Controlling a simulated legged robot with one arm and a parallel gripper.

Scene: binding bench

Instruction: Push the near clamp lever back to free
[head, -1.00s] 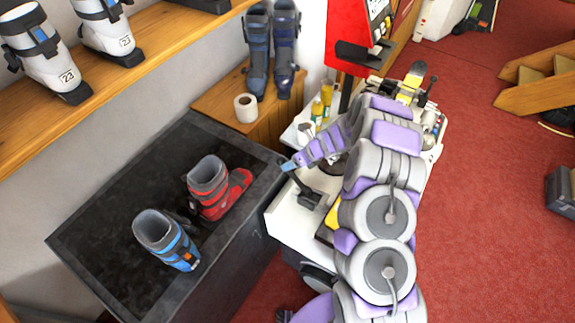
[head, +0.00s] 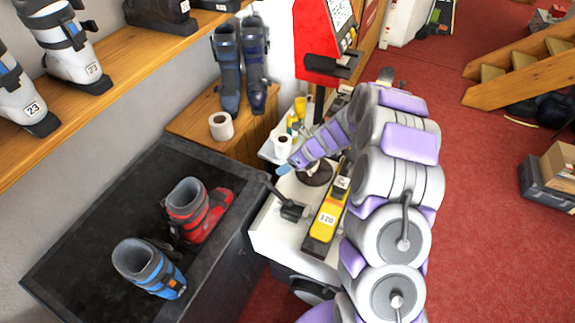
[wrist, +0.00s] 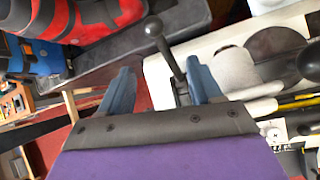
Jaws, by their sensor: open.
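The near clamp lever (head: 279,192) is a dark rod on a black base at the near left corner of the white bench (head: 262,232). It leans to the left, toward the dark counter. In the wrist view the lever (wrist: 166,48) shows its round black knob and shaft, rising in the gap between the fingers, close to the right finger. Contact cannot be told. My gripper (wrist: 162,86) is open with nothing held. In the head view my gripper (head: 285,167) is up and right of the lever's tip, its fingers small and partly hidden.
A yellow block marked 120 (head: 325,222) lies on the bench right of the lever. A red boot (head: 198,212) and a blue boot (head: 150,268) stand on the dark counter (head: 85,215) to the left. Bottles and a white roll (head: 283,145) stand behind.

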